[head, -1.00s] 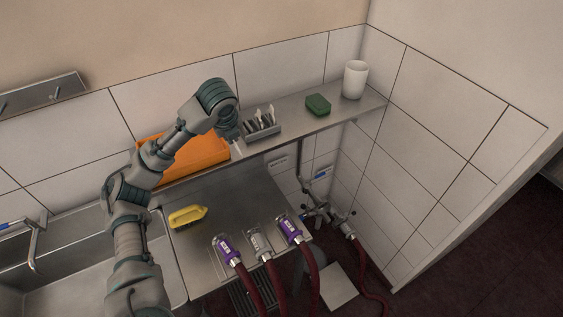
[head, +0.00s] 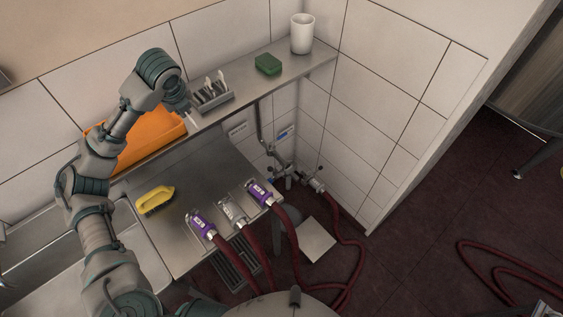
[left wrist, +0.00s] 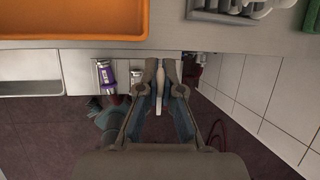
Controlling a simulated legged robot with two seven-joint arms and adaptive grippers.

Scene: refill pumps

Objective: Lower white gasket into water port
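My left gripper (head: 187,107) is over the shelf front, between the orange tray and the cutlery holder. In the left wrist view its fingers (left wrist: 161,72) are close together with a thin white piece (left wrist: 160,84) between them, seen edge-on. This looks like the white gasket; a small white bit of it shows below the gripper in the head view (head: 193,120). Pipe fittings with valves (head: 283,173) are low in the wall corner under the shelf; I cannot tell which opening is the water port. My right gripper is not in view.
Two purple couplings (head: 201,224) and a silver coupling (head: 233,213) with red hoses rest at the steel counter's edge. A yellow brush (head: 155,199) lies on the counter. The shelf holds an orange tray (head: 150,140), cutlery holder (head: 212,97), green sponge (head: 268,64) and white cup (head: 302,34).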

